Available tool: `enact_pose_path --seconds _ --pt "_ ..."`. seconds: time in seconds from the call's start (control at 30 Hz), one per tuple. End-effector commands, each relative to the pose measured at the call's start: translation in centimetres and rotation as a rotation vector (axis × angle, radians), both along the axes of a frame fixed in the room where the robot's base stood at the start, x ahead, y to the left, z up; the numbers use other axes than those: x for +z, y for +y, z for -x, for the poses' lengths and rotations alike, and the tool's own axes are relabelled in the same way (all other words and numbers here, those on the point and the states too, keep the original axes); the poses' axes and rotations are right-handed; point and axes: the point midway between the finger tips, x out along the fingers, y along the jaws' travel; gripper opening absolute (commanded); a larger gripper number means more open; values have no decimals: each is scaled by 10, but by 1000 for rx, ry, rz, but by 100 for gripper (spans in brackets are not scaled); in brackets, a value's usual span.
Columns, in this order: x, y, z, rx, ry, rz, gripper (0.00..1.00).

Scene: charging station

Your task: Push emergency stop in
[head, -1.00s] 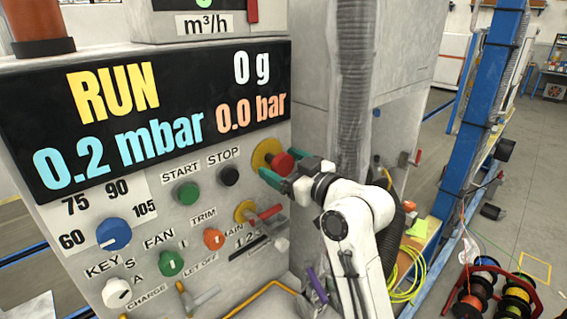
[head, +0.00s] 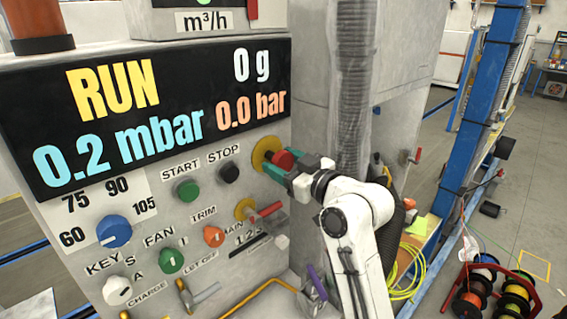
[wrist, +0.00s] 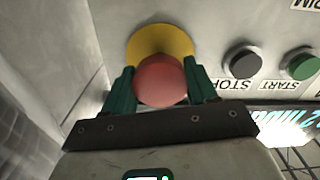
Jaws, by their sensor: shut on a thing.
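The emergency stop is a red mushroom button (head: 283,160) on a yellow round plate (head: 264,151), at the right side of the control panel in the head view. In the wrist view the red button (wrist: 160,80) stands in front of the yellow plate (wrist: 160,42). My gripper (head: 279,166) is at the button, with green fingers on either side of its head. In the wrist view my gripper (wrist: 162,88) is shut on the red button, one finger to its left and one to its right. How far the button is pressed cannot be told.
The black STOP button (head: 229,173) and green START button (head: 187,190) sit left of the emergency stop. A red-handled valve (head: 268,210) is just below it. A display (head: 150,115) reads RUN. A grey hose (head: 355,80) hangs close to my arm.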

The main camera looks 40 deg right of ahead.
Motion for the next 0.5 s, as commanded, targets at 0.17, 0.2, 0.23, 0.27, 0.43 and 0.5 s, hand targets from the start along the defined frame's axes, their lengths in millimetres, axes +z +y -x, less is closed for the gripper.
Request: enact_pose_path --seconds 0.17,0.2,0.23,0.27,0.43,0.5 --pt "0 0 -1 0 0 0 2" --pt "0 0 -4 1 -1 0 2" --pt "0 0 -7 1 -2 1 2" --pt "0 0 -10 1 -2 1 2" --pt "1 0 -17 1 -2 0 2" --pt "1 0 -17 1 -2 0 2"
